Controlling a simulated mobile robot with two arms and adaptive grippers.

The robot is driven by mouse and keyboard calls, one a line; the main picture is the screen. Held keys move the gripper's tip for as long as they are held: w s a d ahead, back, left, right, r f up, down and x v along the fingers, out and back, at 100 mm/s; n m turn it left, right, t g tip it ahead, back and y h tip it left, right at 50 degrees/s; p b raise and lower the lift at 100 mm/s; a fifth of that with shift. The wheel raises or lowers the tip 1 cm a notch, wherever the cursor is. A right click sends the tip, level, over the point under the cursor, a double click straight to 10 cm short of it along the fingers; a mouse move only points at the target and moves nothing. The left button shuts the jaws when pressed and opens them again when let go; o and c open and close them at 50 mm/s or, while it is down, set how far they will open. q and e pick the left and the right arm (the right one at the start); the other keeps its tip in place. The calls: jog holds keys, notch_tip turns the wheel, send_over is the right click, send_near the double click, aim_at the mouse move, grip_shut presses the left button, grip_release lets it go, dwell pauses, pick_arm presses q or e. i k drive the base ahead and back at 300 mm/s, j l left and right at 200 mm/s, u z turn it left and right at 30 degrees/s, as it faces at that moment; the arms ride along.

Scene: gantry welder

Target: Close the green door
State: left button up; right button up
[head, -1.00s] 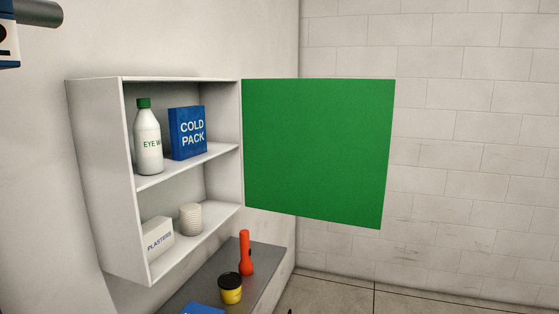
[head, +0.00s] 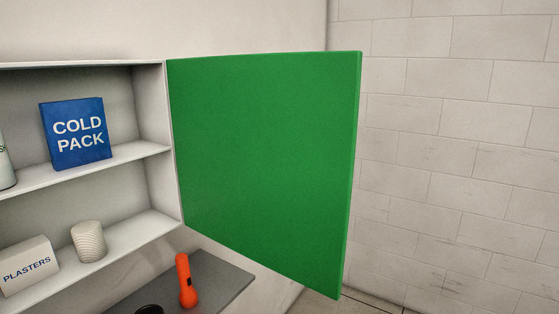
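The green door (head: 262,165) stands wide open in the head view. It is hinged on the right side of a white wall cabinet (head: 154,125) and sticks out to the right of it. Its flat green face and thin outer edge show, and no handle is visible on them. The cabinet's left part is cut off by the picture's edge. Neither of my grippers is in view.
In the cabinet are a blue cold pack box (head: 75,134), a plasters box (head: 27,268), a ribbed white roll (head: 88,242) and a partly cut-off bottle (head: 5,165). A block wall (head: 450,150) is behind.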

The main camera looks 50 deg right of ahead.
aim_at(264, 144)
jog(key=l+u, duration=0.15)
jog(key=l, duration=0.5)
jog(key=l+u, duration=0.15)
jog(key=l, duration=0.5)
jog(key=l+u, duration=0.2)
jog(key=l, duration=0.45)
jog(key=k+l+u, duration=0.15)
jog(key=l, duration=0.5)
